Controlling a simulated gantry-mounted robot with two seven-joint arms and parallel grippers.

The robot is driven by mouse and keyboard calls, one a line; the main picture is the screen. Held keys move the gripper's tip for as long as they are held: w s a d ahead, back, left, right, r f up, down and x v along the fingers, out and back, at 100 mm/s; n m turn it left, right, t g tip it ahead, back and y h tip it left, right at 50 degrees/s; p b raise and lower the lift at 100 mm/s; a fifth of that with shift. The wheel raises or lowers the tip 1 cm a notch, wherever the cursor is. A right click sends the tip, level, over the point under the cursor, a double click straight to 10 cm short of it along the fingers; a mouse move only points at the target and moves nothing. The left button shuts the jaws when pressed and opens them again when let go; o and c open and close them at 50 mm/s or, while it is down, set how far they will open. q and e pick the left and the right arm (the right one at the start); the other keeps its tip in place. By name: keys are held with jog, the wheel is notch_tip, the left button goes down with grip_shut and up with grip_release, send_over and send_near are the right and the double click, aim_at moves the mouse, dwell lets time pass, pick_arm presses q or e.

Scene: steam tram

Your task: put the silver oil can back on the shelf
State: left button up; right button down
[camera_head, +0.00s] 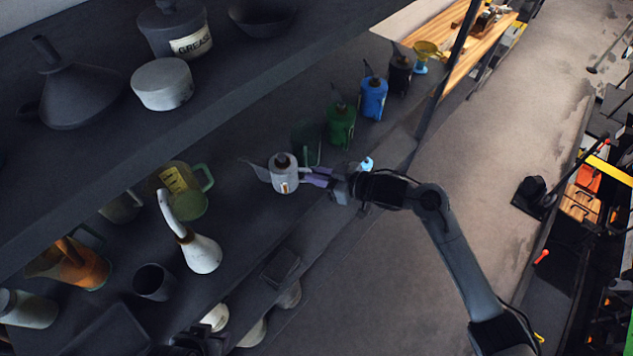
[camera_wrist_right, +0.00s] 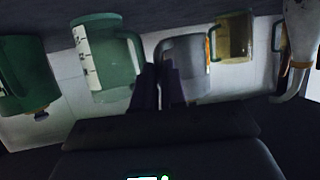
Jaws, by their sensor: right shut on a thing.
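The silver oil can (camera_head: 284,175), with a dark cap and a long spout pointing left, is at the middle shelf (camera_head: 235,215) in the head view. My right gripper (camera_head: 318,177) reaches in from the right and is shut on the can's handle side. In the right wrist view the picture is upside down; the fingers (camera_wrist_right: 160,88) meet at the handle of the grey can (camera_wrist_right: 188,68). The can looks about upright. I cannot tell whether its base touches the shelf.
Behind the can stand a green can (camera_head: 341,126), a blue can (camera_head: 373,98) and a black can (camera_head: 400,75). Nearer are a green measuring jug (camera_head: 186,192) and a white long-spouted can (camera_head: 202,254). An upper shelf (camera_head: 225,105) overhangs. A dark post (camera_head: 447,70) stands right.

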jog(key=shift+w+a+f, duration=0.1)
jog(key=shift+w+f, duration=0.1)
jog(key=shift+w, duration=0.05)
jog(key=shift+f+p, duration=0.4)
jog(key=shift+f, duration=1.5)
jog(key=shift+f, duration=0.15)
jog(key=c, duration=1.2)
grip_release()
jog(key=shift+f, duration=0.1)
